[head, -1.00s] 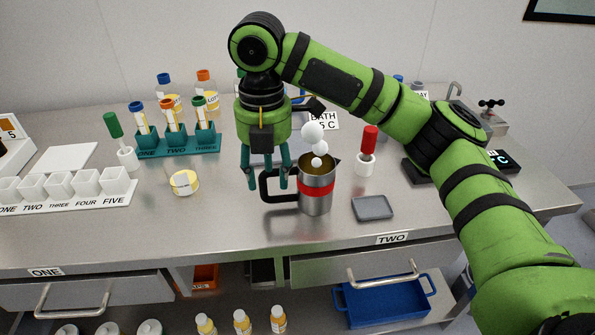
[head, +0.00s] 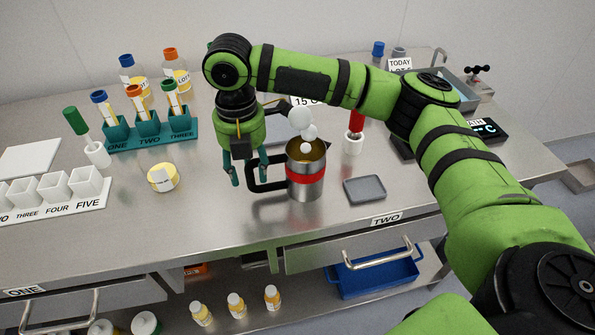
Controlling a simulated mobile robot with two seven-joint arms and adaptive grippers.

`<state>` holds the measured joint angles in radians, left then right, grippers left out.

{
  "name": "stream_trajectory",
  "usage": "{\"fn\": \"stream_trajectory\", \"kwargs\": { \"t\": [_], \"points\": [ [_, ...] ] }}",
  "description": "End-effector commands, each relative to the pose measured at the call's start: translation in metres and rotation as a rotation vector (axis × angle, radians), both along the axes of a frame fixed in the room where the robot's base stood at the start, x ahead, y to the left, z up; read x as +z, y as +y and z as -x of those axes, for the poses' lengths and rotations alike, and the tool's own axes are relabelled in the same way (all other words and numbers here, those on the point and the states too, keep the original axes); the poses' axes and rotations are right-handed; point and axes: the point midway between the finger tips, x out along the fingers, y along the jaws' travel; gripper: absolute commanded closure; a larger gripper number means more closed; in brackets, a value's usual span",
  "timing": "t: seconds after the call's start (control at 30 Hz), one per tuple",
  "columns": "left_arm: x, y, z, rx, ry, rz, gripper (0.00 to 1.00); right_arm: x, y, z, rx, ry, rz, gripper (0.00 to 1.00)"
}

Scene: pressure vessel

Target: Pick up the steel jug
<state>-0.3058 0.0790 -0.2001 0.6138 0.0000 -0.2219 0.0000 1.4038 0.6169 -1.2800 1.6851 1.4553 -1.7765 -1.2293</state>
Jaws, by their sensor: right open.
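The steel jug (head: 304,190) stands upright on the steel bench, with a red band around its middle and a black handle (head: 262,187) pointing left. White vapour puffs (head: 303,124) hang over its mouth. My right gripper (head: 249,179) points down at the handle. Its teal fingers are open, one on the left of the handle's outer part and one near its upper part. I cannot tell whether they touch it. My left gripper is not in view.
A grey dish (head: 364,190) lies right of the jug. A red-handled tool in a white holder (head: 353,142) stands behind it. A teal tube rack (head: 150,136), a yellow dish (head: 163,177) and white cups (head: 55,187) are to the left. A blue tray (head: 375,276) is below the bench.

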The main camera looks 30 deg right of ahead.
Motion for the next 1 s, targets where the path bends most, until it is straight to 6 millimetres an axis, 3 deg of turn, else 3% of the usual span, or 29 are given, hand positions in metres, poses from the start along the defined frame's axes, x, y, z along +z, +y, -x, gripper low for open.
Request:
{"fn": "stream_trajectory", "kwargs": {
  "t": [0.17,0.5,0.6,0.63,1.0],
  "points": [
    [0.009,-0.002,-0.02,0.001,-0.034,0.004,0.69,-0.026,-0.002,-0.001,-0.002,0.004,0.002,0.53],
    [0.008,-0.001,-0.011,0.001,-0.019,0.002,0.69,-0.035,-0.002,-0.001,-0.001,-0.001,0.001,0.53],
    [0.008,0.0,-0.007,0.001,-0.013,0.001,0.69,-0.035,-0.002,-0.001,-0.001,-0.001,0.001,0.93],
    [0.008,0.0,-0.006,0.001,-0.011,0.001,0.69,-0.035,-0.002,-0.001,-0.001,-0.001,0.001,1.0],
    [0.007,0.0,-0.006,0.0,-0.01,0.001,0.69,-0.033,-0.002,-0.002,-0.001,-0.001,0.001,1.0]
  ]
}}
